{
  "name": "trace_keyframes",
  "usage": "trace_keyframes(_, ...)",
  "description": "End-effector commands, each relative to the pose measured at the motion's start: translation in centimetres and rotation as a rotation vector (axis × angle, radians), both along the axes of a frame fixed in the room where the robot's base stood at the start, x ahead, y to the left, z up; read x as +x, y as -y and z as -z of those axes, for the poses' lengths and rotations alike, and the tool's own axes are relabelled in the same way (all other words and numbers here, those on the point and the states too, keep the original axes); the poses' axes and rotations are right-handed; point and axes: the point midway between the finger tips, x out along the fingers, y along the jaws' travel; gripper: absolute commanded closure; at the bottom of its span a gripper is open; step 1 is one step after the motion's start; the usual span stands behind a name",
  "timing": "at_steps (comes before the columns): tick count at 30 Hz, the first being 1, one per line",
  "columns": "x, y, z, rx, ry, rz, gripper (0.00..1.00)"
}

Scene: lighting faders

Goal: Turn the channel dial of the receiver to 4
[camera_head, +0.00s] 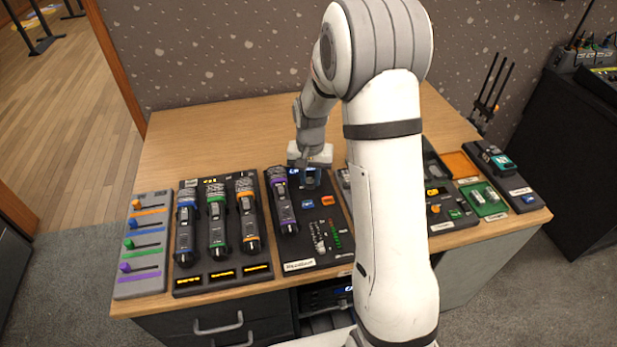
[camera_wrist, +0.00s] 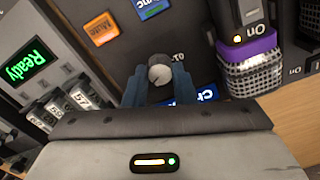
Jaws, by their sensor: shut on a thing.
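The channel dial (camera_wrist: 160,74) is a small light-grey round knob on the dark receiver panel (camera_head: 303,252). In the wrist view my gripper (camera_wrist: 160,82) has its two blue-grey fingers on either side of the dial and is shut on it. Small white numerals show beside the knob, but I cannot read which one it points to. In the head view my gripper (camera_head: 310,180) is at the far end of the receiver panel, and the dial is hidden there. A blue label (camera_wrist: 203,95), partly covered, lies beside the right finger.
A purple-banded microphone (camera_wrist: 250,60) lies close beside the dial; it also shows in the head view (camera_head: 283,205). An orange Mute button (camera_wrist: 102,28), a blue button (camera_wrist: 150,7) and a green Ready display (camera_wrist: 28,65) are nearby.

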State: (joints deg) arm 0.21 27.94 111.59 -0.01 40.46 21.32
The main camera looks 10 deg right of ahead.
Motion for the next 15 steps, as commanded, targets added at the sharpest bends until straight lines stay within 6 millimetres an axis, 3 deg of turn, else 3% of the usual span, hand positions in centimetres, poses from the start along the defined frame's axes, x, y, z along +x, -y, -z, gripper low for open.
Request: trace_keyframes(15, 0.04, -0.03, -0.03, 0.000, 0.001, 0.353, 0.99)
